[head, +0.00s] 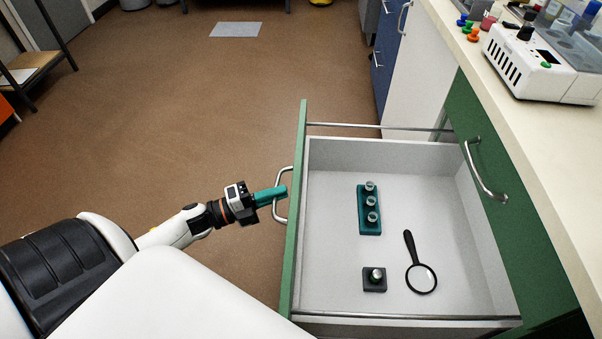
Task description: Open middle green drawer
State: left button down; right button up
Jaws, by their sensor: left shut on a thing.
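The green drawer (296,215) stands pulled far out of the bench, its inside in full view. Its metal handle (281,209) is on the outer side of the green front, facing left. My left gripper (279,192) has its teal fingers shut on this handle near its far end. Inside the drawer are a teal rack (369,222) with several small metal-topped pieces, a small dark block (374,286) with one round piece, and a black magnifying glass (421,277). My right gripper does not show.
Another green front with a metal handle (484,174) is closed at the right. The pale bench top (497,97) runs along the right, with a white device (535,66) and small coloured items on it. The brown floor left of the drawer is clear.

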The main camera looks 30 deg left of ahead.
pick_arm(q)
jog(key=a, duration=0.1)
jog(key=s+a, duration=0.1)
jog(key=shift+s+a, duration=0.25)
jog(key=shift+a, duration=0.05)
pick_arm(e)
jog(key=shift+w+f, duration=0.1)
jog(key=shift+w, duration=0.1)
pick_arm(q)
jog(key=c, duration=1.6)
grip_release()
jog(key=shift+o, duration=0.4)
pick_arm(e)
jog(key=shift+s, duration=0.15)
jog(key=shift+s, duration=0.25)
pick_arm(q)
jog(key=v, duration=1.2)
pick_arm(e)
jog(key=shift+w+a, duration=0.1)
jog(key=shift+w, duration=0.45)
